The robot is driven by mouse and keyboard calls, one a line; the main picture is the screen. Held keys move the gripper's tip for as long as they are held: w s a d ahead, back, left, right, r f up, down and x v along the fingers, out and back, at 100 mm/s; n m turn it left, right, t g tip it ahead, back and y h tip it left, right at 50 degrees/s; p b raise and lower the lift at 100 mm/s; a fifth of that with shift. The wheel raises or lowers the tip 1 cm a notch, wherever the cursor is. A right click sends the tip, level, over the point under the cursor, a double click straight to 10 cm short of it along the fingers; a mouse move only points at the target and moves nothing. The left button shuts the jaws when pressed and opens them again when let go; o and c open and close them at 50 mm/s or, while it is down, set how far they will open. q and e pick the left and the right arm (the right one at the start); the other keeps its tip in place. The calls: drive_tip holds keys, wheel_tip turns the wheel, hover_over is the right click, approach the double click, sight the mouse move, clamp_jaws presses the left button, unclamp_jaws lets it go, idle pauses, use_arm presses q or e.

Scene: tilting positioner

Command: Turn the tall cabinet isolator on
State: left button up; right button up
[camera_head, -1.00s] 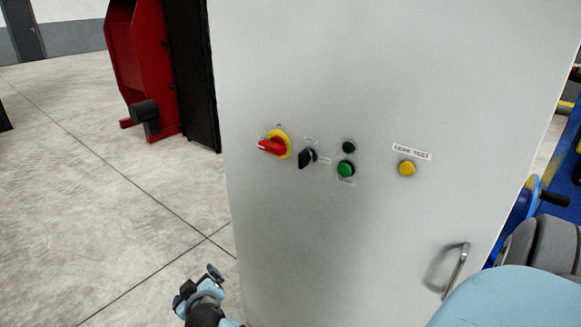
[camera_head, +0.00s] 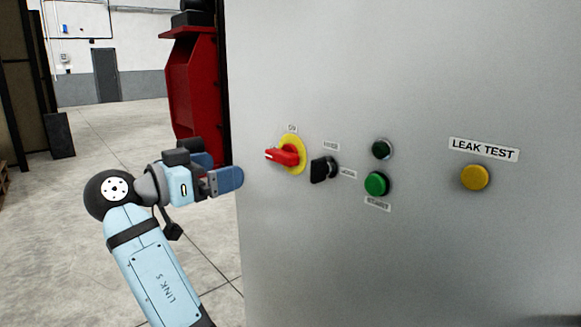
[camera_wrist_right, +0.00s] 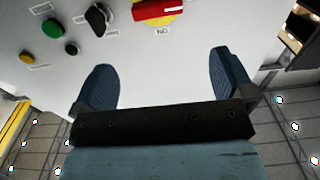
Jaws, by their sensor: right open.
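The isolator (camera_head: 285,155) is a red handle on a yellow round plate, on the grey front of the tall cabinet (camera_head: 400,80). Its handle lies roughly sideways in the head view, below a small label reading ON. The isolator also shows at the top of the right wrist view (camera_wrist_right: 158,10), upside down and partly cut off. My right gripper (camera_head: 218,172) is just left of the isolator and slightly lower, apart from it. Its two blue fingers (camera_wrist_right: 160,65) are open with nothing between them. My left gripper is not in view.
Right of the isolator are a black selector knob (camera_head: 323,168), a dark green lamp (camera_head: 381,149), a green button (camera_head: 376,184) and a yellow button (camera_head: 475,177) under a LEAK TEST label. A red machine (camera_head: 194,90) stands behind the cabinet's left edge. Open floor lies left.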

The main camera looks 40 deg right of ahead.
sight(276, 154)
drive_tip(key=d, duration=0.4)
drive_tip(key=d+p, duration=0.1)
drive_tip(key=d, duration=0.4)
drive_tip(key=w+d+p, duration=0.1)
drive_tip(key=d, duration=0.3)
drive_tip(key=shift+d+r, duration=0.1)
drive_tip(key=shift+d, duration=0.2)
drive_tip(key=shift+c, duration=0.5)
drive_tip(key=c, duration=0.6)
